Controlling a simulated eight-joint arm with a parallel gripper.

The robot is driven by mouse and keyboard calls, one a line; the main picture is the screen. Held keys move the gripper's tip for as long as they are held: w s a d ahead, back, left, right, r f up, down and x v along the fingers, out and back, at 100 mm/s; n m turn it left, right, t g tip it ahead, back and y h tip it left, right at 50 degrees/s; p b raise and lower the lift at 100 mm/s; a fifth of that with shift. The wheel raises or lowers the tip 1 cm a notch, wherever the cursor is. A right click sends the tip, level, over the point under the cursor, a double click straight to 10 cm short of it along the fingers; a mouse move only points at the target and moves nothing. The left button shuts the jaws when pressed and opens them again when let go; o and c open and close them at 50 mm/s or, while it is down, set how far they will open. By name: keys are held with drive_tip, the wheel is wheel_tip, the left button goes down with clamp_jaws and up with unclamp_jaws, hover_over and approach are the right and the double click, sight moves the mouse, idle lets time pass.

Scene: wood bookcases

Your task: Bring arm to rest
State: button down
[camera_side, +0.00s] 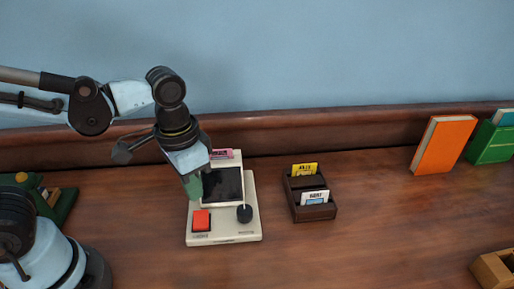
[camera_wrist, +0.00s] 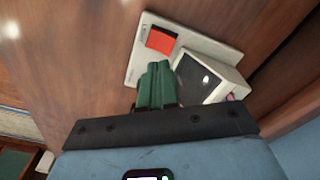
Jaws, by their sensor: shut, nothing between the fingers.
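My gripper (camera_side: 193,187) is in the air over the left side of a white device in the side view. Its green fingers are shut together and hold nothing. In the wrist view the shut green fingers (camera_wrist: 155,84) point toward the white device (camera_wrist: 143,50). The red button also shows in the wrist view (camera_wrist: 162,39), just beyond the fingertips. The fingers partly cover the device. I cannot tell their exact height above it.
A dark card holder (camera_side: 318,213) with a yellow card and a white card stands right of the device. An orange book (camera_side: 443,145) and a green box (camera_side: 490,146) stand far right. A wooden box (camera_side: 493,270) sits at the lower right. The table between is clear.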

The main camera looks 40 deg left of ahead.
drive_tip(key=w+a+r+n+t, duration=0.2)
drive_tip(key=w+a+r+t, duration=0.1)
drive_tip(key=a+t, duration=0.3)
drive_tip(key=shift+a+n+t, duration=0.3)
drive_tip(key=shift+a+n, duration=0.1)
drive_tip(key=shift+a, duration=0.8)
